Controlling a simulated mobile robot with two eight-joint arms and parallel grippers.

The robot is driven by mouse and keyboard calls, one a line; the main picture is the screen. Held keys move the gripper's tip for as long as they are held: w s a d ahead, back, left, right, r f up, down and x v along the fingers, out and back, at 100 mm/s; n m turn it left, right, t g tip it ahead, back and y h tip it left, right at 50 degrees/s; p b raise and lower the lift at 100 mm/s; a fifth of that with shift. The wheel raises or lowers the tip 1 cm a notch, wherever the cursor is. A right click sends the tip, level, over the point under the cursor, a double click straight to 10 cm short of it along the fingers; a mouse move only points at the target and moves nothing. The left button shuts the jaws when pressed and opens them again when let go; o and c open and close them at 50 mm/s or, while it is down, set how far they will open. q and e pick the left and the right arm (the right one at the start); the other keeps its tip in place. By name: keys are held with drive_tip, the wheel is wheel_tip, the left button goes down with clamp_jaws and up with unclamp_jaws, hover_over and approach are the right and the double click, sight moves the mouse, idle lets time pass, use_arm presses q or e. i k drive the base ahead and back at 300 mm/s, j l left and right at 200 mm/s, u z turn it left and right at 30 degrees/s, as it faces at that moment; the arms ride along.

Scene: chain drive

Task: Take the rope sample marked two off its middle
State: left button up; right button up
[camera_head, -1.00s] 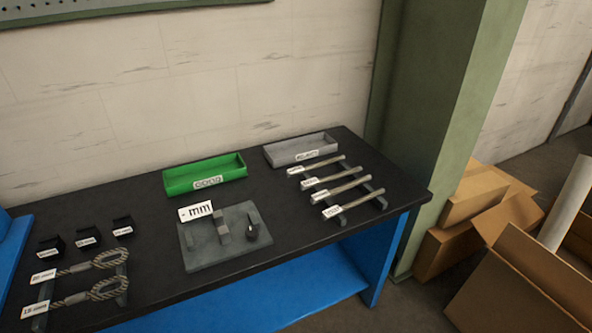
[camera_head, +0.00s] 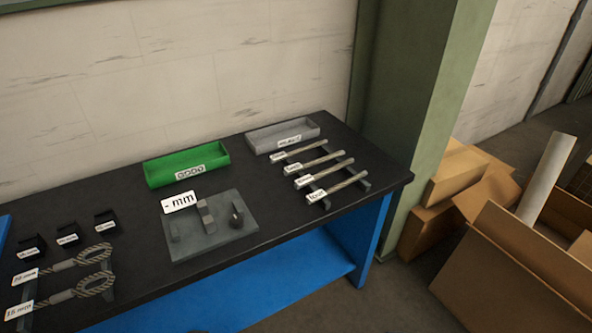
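Several straight rope samples lie side by side on a dark rack (camera_head: 362,181) at the right end of the black bench. From back to front I see a far sample (camera_head: 303,150), a second (camera_head: 318,161), a third (camera_head: 330,168) and a near one (camera_head: 345,184). Each has a white tag on its left end. The tag print is too small to read, so I cannot tell which is marked two. A grey measuring plate (camera_head: 222,240) with upright blocks, a dark knob and a "- mm" display (camera_head: 180,202) stands left of the rack. Neither gripper is in view.
A green tray (camera_head: 152,177) and a grey tray (camera_head: 258,143) stand along the back. At left are small black labelled holders (camera_head: 69,235) and looped ropes (camera_head: 92,284) with tags. A green column (camera_head: 410,120) and cardboard boxes (camera_head: 510,270) stand right of the bench.

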sight(297, 168)
drive_tip(key=i+l, duration=0.25)
drive_tip(key=i+l+u, duration=0.1)
drive_tip(key=i+l, duration=0.15)
drive_tip(key=i, duration=0.15)
drive_tip(key=i+l+u, duration=0.15)
drive_tip(key=i+l, duration=0.15)
drive_tip(key=i, duration=0.15)
drive_tip(key=i+j, duration=0.15)
drive_tip(key=i, duration=0.15)
drive_tip(key=i+j+u, duration=0.1)
drive_tip(key=i, duration=0.2)
